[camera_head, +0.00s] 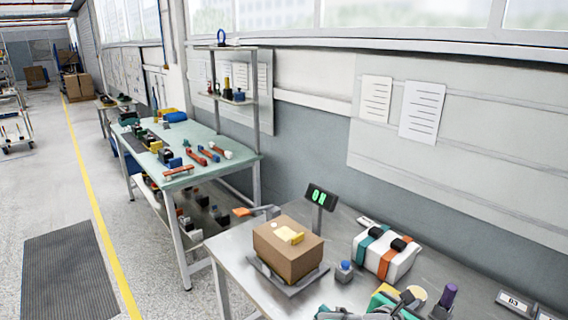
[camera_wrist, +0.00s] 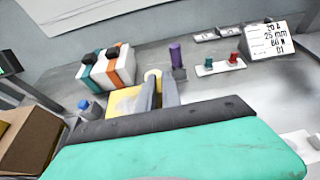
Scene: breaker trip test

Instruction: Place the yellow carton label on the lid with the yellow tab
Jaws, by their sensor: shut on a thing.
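The brown carton (camera_head: 287,254) sits on a dark plate on the steel bench in the head view. Its lid carries a raised yellow tab (camera_head: 296,238), a pale yellow patch and a small round white spot. The carton also shows at the left edge of the wrist view (camera_wrist: 28,145). My gripper (camera_wrist: 160,86) is to the right of the carton, low over the bench, with its grey fingers shut on a yellow piece, taken as the yellow carton label (camera_wrist: 125,101). Fingers and my green gripper body hide part of it. My gripper is partly cut off at the head view's bottom.
A white case with teal and orange bands (camera_head: 385,254) stands behind, near the wall. A blue-topped button (camera_head: 344,270) lies between carton and case. A lit display (camera_head: 320,197) rises behind the carton. A purple cylinder (camera_wrist: 176,55) stands beyond my fingers.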

